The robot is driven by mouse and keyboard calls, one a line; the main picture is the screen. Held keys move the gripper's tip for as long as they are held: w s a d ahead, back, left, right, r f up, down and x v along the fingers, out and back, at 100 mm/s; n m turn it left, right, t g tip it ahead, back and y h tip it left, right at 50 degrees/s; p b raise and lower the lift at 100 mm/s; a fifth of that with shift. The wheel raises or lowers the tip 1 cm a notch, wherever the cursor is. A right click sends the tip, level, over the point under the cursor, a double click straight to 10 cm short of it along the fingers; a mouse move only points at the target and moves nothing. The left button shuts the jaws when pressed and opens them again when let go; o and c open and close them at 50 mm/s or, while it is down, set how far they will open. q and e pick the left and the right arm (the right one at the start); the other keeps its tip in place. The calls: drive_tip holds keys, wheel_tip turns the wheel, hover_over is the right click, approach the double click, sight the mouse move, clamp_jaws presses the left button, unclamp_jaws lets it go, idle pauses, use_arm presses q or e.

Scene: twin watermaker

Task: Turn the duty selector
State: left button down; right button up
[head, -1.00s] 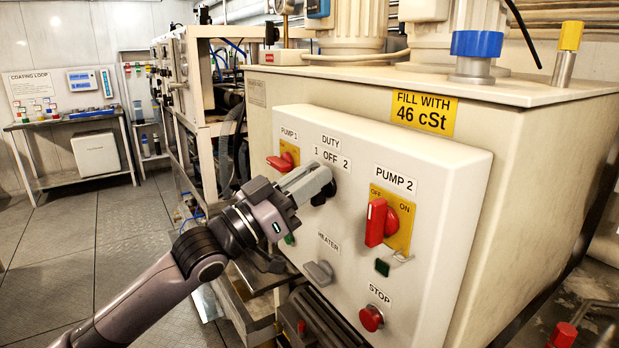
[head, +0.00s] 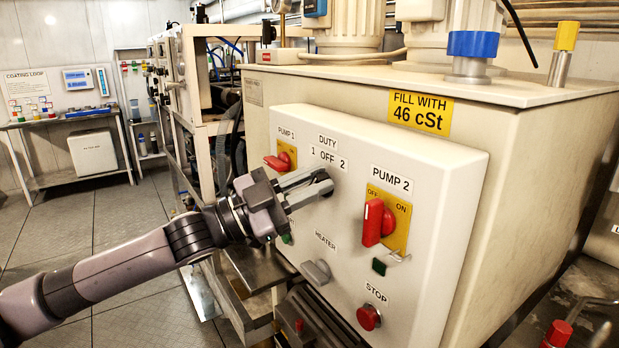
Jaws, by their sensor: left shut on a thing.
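The duty selector (head: 329,192) is a small dark knob below the DUTY label and its "1 OFF 2" marks (head: 328,157) on the white control panel. My left gripper (head: 316,187) comes in from the left and is shut on the knob, its grey fingers reaching to the panel face. The fingers hide most of the knob, so I cannot tell which mark it points to. My right gripper is not in view.
The PUMP 1 red switch (head: 278,162) is left of the fingers, and the PUMP 2 red switch (head: 375,222) is to the right. Below are the grey heater knob (head: 316,272) and red stop button (head: 368,317). A shelf with bottles (head: 75,116) stands far left.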

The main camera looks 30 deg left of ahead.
use_arm(q)
drive_tip(key=shift+d+m+g+h, duration=0.15)
drive_tip(key=shift+m+g+h, duration=0.3)
drive_tip(key=shift+m, duration=0.65)
drive_tip(key=shift+f, duration=0.1)
drive_tip(key=c, duration=1.1)
unclamp_jaws()
drive_tip(key=shift+s+f, duration=0.1)
drive_tip(key=shift+v, duration=3.5)
